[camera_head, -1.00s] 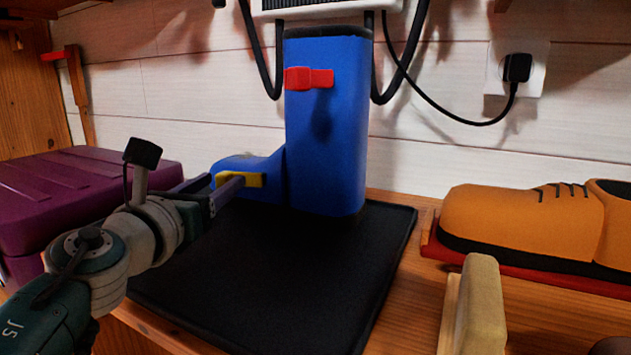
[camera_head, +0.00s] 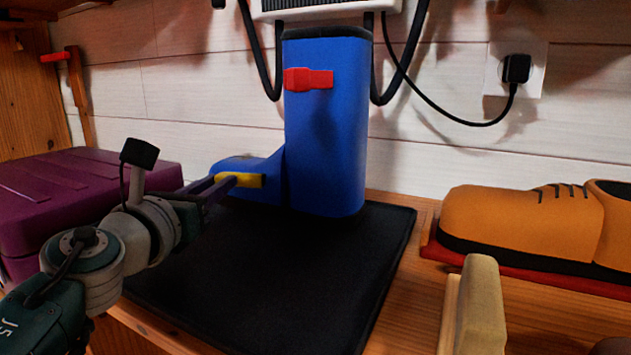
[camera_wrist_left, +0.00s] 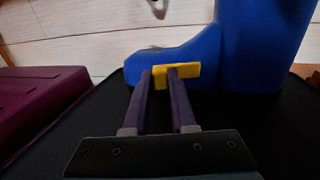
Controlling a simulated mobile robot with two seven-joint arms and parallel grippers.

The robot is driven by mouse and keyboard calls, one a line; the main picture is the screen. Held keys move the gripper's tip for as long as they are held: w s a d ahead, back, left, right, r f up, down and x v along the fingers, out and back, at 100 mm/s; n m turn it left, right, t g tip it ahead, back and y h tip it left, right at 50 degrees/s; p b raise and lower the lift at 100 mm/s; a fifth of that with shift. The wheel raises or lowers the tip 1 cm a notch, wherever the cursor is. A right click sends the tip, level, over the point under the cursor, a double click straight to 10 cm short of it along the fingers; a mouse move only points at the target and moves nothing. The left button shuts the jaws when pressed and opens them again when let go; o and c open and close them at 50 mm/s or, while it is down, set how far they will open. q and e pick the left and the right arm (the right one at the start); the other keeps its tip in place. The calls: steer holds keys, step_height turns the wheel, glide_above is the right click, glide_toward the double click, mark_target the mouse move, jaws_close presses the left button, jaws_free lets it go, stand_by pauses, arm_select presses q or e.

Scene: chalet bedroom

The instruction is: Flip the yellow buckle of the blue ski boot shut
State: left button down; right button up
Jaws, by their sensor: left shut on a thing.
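The blue ski boot (camera_head: 330,130) stands upright on a black mat (camera_head: 290,280), its toe pointing left. Its yellow buckle (camera_head: 250,181) lies across the low foot part; it also shows in the left wrist view (camera_wrist_left: 190,69). My left gripper (camera_head: 224,181) reaches in from the left at buckle height. Its two fingers (camera_wrist_left: 160,72) are shut on the left part of the yellow buckle, with yellow showing between them. The fingers hide part of the buckle. A red buckle (camera_head: 308,78) sits high on the boot shaft. My right gripper is not in view.
A purple case (camera_head: 90,190) stands left of the mat, close to my left arm. An orange shoe (camera_head: 520,220) lies on a red base at right. A beige block (camera_head: 480,300) stands at the front right. Black hoses (camera_head: 410,60) hang behind the boot.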

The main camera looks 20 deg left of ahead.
arm_select(q)
steer(key=h, duration=0.1)
steer(key=m+h+b, duration=0.1)
steer(key=w+a+b, duration=0.1)
steer(key=shift+f+m+h, duration=0.25)
steer(key=shift+m+h, duration=0.15)
steer(key=shift+m+h+b, duration=0.3)
steer(key=shift+h+b, duration=0.2)
steer(key=shift+w+r+h, duration=0.15)
steer(key=shift+r+h, duration=0.05)
steer(key=shift+h, duration=0.1)
steer(key=c, duration=0.7)
jaws_free()
steer(key=s, duration=0.3)
steer(key=s+p, duration=0.1)
steer(key=s, duration=0.2)
steer(key=s+a, duration=0.1)
steer(key=s, duration=0.3)
